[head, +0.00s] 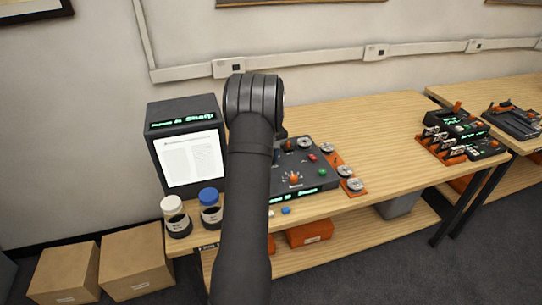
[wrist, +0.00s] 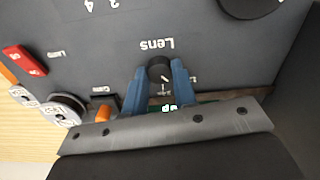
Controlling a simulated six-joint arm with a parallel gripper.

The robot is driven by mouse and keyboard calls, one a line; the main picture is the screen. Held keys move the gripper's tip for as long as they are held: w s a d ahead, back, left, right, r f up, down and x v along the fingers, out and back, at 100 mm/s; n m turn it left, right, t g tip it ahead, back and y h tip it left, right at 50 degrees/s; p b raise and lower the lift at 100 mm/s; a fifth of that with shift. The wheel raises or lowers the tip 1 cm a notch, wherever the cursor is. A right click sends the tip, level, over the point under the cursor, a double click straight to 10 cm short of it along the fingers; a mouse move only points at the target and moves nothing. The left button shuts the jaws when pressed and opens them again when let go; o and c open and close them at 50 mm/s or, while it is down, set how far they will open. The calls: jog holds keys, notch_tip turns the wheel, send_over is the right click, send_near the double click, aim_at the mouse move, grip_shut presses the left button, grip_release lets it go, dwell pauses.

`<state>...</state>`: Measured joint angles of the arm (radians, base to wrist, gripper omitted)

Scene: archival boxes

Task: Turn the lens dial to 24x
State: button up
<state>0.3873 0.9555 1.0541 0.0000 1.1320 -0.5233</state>
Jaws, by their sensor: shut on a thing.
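The lens dial (wrist: 160,66) is a small black round knob on the dark console, beside the upside-down word "Lens" in the wrist view. My gripper (wrist: 159,75) has its two blue fingers shut on the dial, one on each side. The small marks around the dial are partly covered by the fingers and too small to read, so I cannot tell its setting. In the head view the console (head: 318,167) stands on the wooden bench. My arm hides its left part there, with the dial and my fingertips.
A monitor (head: 188,151) with a lit page and green text including "Sharp" stands left of my arm. White-capped (head: 176,217) and blue-capped (head: 210,207) jars stand at the bench's front left. Metal reels (head: 344,171) lie right of the console. The bench beyond (head: 385,130) is clear.

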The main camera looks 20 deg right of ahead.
jog(key=m, duration=0.4)
jog(key=shift+m, duration=1.9)
jog(key=o, duration=1)
notch_tip(320, 180, up, 18)
jog(key=shift+f, duration=0.25)
jog(key=shift+f, duration=0.1)
